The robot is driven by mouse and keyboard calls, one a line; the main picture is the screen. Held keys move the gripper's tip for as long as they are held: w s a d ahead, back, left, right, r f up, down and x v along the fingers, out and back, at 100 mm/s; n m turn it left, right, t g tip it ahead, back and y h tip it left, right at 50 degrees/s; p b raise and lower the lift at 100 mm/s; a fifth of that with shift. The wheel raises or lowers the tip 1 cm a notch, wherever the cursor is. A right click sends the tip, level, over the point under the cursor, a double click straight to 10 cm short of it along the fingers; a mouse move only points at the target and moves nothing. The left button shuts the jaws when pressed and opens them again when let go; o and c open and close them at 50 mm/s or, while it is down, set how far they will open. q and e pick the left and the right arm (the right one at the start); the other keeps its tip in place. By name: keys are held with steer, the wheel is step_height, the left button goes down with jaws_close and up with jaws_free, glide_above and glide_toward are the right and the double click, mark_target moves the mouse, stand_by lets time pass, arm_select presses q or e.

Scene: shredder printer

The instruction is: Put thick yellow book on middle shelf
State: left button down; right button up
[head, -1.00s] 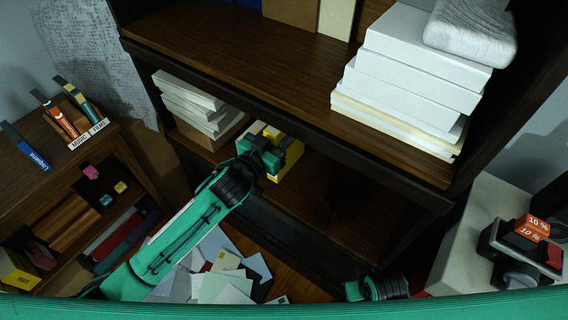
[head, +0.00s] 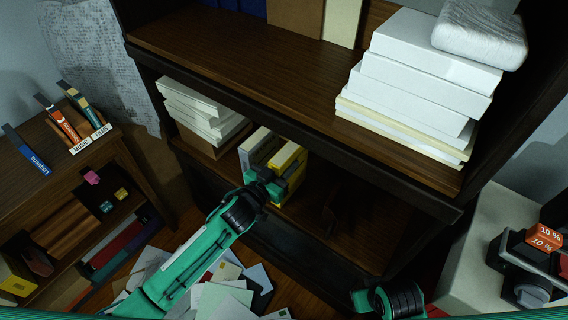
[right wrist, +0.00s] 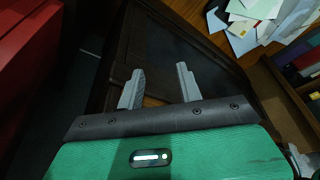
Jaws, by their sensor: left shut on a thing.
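A thick yellow book (head: 287,160) stands upright in the shelf bay below the large wooden board. My left gripper (head: 274,184) is at its near side, shut on it, and hides its lower front. A grey-and-yellow book-like item (head: 255,146) stands close to its left; I cannot tell whether they touch. The bay's wooden shelf (head: 345,205) is partly in shadow. My right gripper (right wrist: 160,75) is open and empty in the right wrist view, near a dark panel; in the head view only part of that arm shows at the bottom.
A stack of white paper (head: 200,108) lies left in the same bay. White boxes (head: 425,75) are stacked on the board above. Loose papers (head: 220,285) lie on the floor. A low bookcase (head: 60,150) stands left. The bay's right side looks clear.

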arm_select(q)
steer(key=shift+f, duration=0.1)
steer(key=c, duration=1)
jaws_free()
arm_select(e)
steer(key=shift+s, duration=0.1)
arm_select(q)
steer(key=shift+o, duration=0.2)
arm_select(e)
steer(key=shift+r, duration=0.1)
arm_select(q)
steer(key=shift+r, duration=0.2)
steer(key=v, duration=1.2)
steer(key=s+a+f+n+g+y, duration=0.4)
steer(key=s+a+f+n+y, duration=0.15)
steer(key=a+f+y, duration=0.35)
steer(key=s+a+f+g, duration=0.2)
steer(key=s+f+g, duration=0.1)
steer(key=s, duration=0.4)
steer(key=s+a+f+g, duration=0.2)
steer(key=s+f+g, duration=0.2)
steer(key=s, duration=0.4)
steer(key=shift+a+y, duration=0.25)
steer(key=shift+y, duration=0.15)
arm_select(e)
steer(key=shift+f, duration=0.6)
